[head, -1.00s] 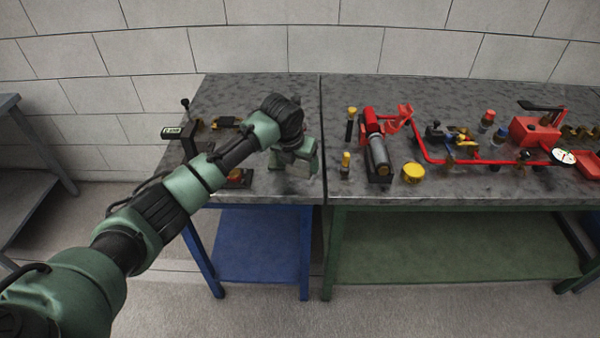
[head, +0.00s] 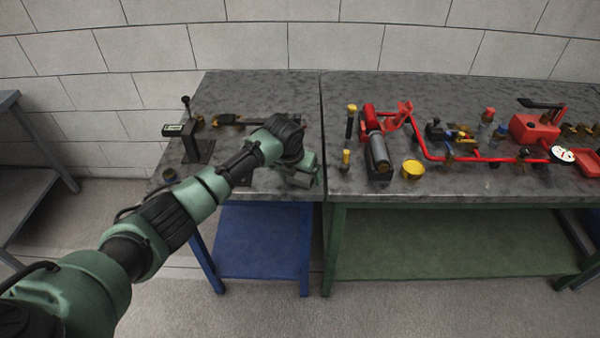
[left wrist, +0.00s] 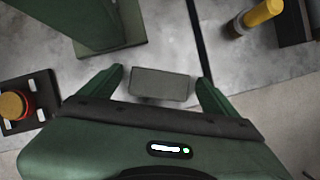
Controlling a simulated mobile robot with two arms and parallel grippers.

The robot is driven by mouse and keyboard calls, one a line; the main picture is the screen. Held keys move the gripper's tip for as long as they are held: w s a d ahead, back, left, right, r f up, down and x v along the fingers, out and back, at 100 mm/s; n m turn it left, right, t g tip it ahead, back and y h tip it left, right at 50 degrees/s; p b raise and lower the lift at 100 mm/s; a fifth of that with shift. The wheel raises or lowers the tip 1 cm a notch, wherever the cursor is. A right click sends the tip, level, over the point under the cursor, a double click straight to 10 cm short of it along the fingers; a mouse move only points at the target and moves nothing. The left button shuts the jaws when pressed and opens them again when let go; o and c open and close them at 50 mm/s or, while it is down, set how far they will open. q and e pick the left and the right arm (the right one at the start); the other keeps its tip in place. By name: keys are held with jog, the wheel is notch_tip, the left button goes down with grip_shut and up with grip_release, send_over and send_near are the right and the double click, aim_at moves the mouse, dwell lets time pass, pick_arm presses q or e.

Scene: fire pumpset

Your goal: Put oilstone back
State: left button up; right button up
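My left gripper (head: 302,174) is low over the front right of the left bench; its fingers are hard to make out in the head view. In the left wrist view the gripper (left wrist: 160,76) has its two green fingers spread. A grey rectangular block (left wrist: 160,83), which looks like the oilstone, lies between them. A small gap shows on each side of it, so the fingers look apart from it. I cannot tell how high the fingers are above the bench. In the head view the block cannot be told apart from the gripper. My right gripper is not in view.
A green upright piece on a flat base (left wrist: 110,30) stands close beside the gripper. A yellow-topped cylinder (left wrist: 262,12) stands across the seam. The red pump assembly (head: 535,130) is on the right bench.

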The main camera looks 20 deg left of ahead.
pick_arm(q)
jog(key=shift+r, duration=0.1)
jog(key=shift+r, duration=0.2)
jog(key=b+v, duration=0.1)
jog(key=v, duration=1)
jog(key=shift+s+r, duration=0.2)
jog(key=shift+r, duration=0.1)
